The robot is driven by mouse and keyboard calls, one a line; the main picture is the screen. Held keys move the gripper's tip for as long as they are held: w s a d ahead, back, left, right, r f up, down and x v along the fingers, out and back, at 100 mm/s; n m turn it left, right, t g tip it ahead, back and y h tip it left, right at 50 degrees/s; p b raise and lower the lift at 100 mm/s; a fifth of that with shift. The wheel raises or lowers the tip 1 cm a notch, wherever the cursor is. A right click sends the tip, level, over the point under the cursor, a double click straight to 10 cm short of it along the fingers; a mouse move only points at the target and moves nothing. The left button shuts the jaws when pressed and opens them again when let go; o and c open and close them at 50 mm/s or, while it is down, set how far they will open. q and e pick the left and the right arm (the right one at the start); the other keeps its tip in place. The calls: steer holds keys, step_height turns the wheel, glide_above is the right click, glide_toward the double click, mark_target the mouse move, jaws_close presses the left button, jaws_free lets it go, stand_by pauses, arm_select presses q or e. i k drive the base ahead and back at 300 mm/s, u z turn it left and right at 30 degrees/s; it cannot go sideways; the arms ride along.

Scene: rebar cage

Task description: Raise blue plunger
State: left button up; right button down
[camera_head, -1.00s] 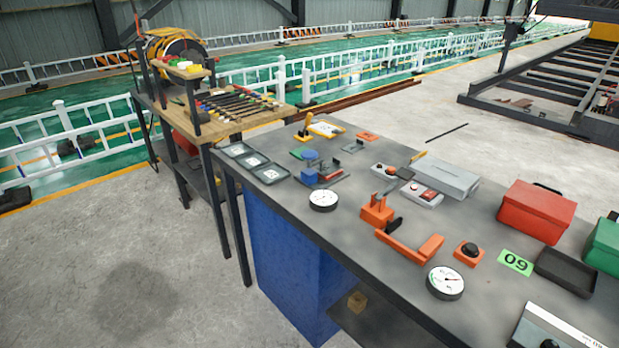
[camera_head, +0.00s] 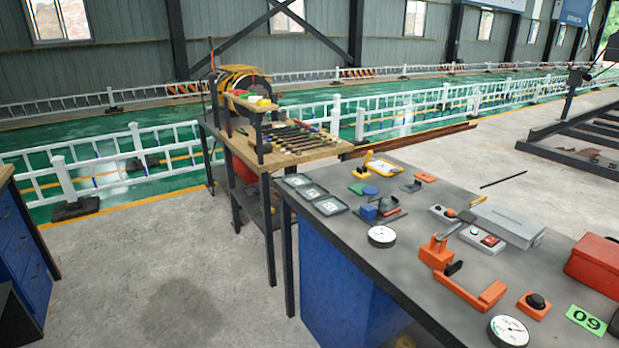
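A small blue block-like part (camera_head: 368,211) sits on a dark grey and red device (camera_head: 385,213) on the grey workbench. A flat round blue piece (camera_head: 370,191) lies just behind it, beside a green piece (camera_head: 357,188). I cannot tell from this distance which blue part is the plunger, or whether it is up or down. Neither of my grippers shows in the head view.
The grey workbench (camera_head: 450,215) fills the right side, with gauges (camera_head: 382,236), an orange clamp-like tool (camera_head: 468,290) and a red box (camera_head: 596,262). A wooden tool table (camera_head: 310,155) stands behind. Blue drawers (camera_head: 22,262) stand at left; open floor lies between.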

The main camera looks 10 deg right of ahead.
mark_target(369, 191)
steer(key=u, duration=0.15)
steer(key=i, duration=0.95)
steer(key=z, duration=1.05)
steer(key=i, duration=0.6)
steer(key=z, duration=0.65)
